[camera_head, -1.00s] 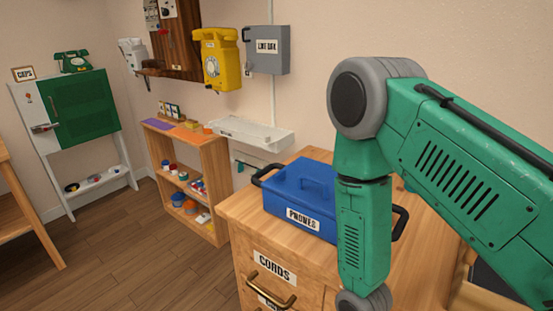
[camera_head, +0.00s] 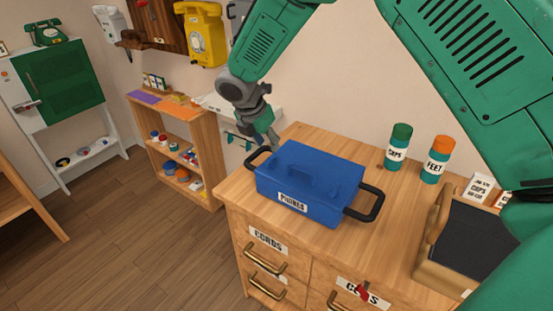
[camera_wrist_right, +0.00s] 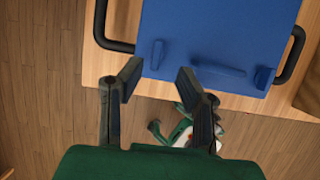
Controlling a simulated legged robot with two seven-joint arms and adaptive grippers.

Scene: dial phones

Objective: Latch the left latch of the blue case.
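The blue case (camera_head: 310,170) stands shut on the wooden cabinet, with a PHONES label on its front and black side handles. On its top are a middle grip (camera_head: 303,179), a raised left piece (camera_head: 276,164), probably the left latch, and a matching right piece (camera_head: 334,196). They also show in the right wrist view: left piece (camera_wrist_right: 157,54), right piece (camera_wrist_right: 263,77). I cannot tell whether the left one is fastened. My right gripper (camera_head: 268,138) is above the case's left end; in the wrist view its fingers (camera_wrist_right: 158,80) are apart and empty. My left gripper is not identifiable.
The cabinet top (camera_head: 300,255) has free room in front and right of the case. Green-capped (camera_head: 398,147) and orange-capped (camera_head: 437,160) canisters stand behind right. A dark-topped box (camera_head: 470,245) sits at right. A green-white shape (camera_wrist_right: 185,130) below the cabinet edge is unclear.

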